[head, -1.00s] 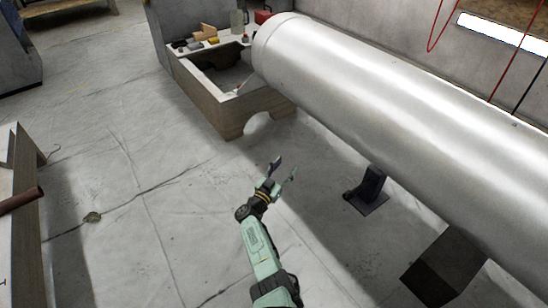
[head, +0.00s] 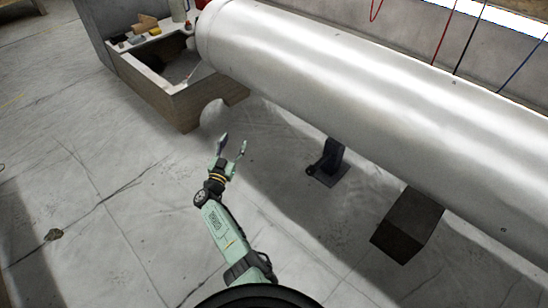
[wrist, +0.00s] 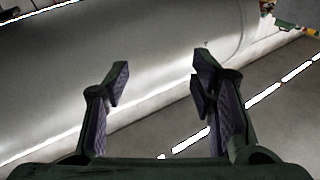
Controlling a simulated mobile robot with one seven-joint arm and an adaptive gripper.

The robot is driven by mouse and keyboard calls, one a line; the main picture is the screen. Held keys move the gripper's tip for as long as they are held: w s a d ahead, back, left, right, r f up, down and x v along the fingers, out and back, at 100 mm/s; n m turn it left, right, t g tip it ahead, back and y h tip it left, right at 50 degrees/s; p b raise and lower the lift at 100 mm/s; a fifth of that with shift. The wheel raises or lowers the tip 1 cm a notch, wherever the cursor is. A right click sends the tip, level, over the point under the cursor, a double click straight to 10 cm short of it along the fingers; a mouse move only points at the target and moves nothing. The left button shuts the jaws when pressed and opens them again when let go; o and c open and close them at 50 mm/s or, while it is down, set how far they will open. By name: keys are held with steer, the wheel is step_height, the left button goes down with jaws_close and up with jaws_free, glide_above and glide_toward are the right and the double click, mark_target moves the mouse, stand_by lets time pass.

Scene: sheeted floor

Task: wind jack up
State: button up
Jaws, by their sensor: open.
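A small dark jack (head: 328,162) stands on a flat base plate on the floor, close under the lower side of a large silver cylinder (head: 370,85). A round dark part shows on the jack's left side. My gripper (head: 232,142) is open and empty, to the left of the jack and apart from it, in front of the cylinder. In the wrist view the two fingers (wrist: 160,85) are spread with nothing between them, and the cylinder (wrist: 130,50) fills much of the background. The jack cannot be made out in the wrist view.
A dark block (head: 407,225) stands under the cylinder to the right of the jack. A wooden-sided box (head: 180,105) with a cut-out arch and small items on its top stands at the back left. The floor (head: 110,180) left of my arm is mostly clear.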

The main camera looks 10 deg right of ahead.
steer(key=w+d+f+m+g, duration=0.2)
steer(key=d+f, duration=0.2)
steer(key=n+g+h+b, duration=0.2)
steer(key=n+g+h, duration=0.35)
steer(key=n, duration=2.95)
glide_toward(309, 173)
steer(key=b+x, duration=0.2)
steer(key=x, duration=0.2)
steer(key=b+x, duration=0.3)
steer(key=x, duration=0.1)
steer(key=shift+w+d+f, duration=0.1)
steer(key=shift+w+f, duration=0.05)
steer(key=shift+f, duration=0.1)
steer(key=shift+w+d+r+b, duration=0.15)
steer(key=shift+w+d+b, duration=0.1)
steer(key=shift+d+b, duration=0.1)
